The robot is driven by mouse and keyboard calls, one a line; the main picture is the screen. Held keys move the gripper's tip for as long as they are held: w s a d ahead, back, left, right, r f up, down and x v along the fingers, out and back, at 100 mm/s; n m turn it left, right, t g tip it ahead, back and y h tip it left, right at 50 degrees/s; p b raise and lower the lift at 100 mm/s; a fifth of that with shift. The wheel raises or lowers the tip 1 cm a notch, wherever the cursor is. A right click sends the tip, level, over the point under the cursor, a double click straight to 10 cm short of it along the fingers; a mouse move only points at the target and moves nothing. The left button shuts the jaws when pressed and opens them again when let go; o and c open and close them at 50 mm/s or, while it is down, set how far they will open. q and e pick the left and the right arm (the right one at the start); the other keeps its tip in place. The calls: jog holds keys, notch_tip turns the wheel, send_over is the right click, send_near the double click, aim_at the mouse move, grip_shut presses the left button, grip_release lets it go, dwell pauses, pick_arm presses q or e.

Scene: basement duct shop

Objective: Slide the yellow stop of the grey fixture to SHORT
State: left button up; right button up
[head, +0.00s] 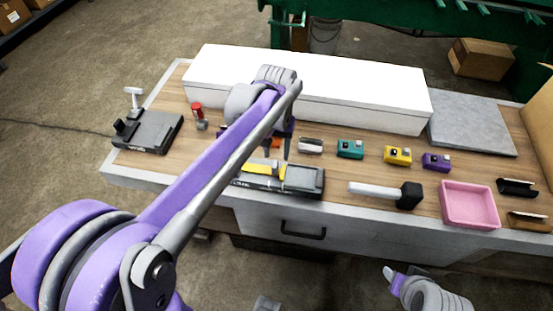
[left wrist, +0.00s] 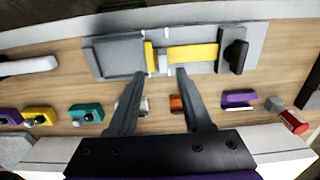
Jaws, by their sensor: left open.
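The grey fixture (head: 305,181) lies at the front edge of the bench, partly behind my left arm. It also shows at the top of the left wrist view (left wrist: 110,53). There its narrow yellow stop (left wrist: 150,55) stands across the track, beside a long yellow bar (left wrist: 193,53) and a black block (left wrist: 236,55). My left gripper (left wrist: 157,73) is open, its fingertips at the fixture's near edge, one to each side of the stop's line. I see no contact with the stop. The SHORT mark is not readable.
A dark fixture (head: 148,131) stands at the left. Teal (head: 350,149), yellow (head: 398,155) and purple (head: 436,162) blocks sit in a row behind. A mallet (head: 385,194) and pink tray (head: 469,204) lie to the right. A long white box (head: 380,97) closes off the back.

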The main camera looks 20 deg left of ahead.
pick_arm(q)
jog(key=shift+r, duration=2.25)
jog(key=s+d+f+m+t, duration=0.1)
jog(key=s+f, duration=0.3)
jog(key=s, duration=0.4)
jog(key=s+d+f+m+t+p, duration=0.1)
jog(key=s+f+t, duration=0.3)
jog(key=s, duration=0.4)
jog(key=shift+s+d+f+m, duration=0.15)
jog(key=shift+d+f+m, duration=0.05)
jog(key=shift+f+m, duration=0.1)
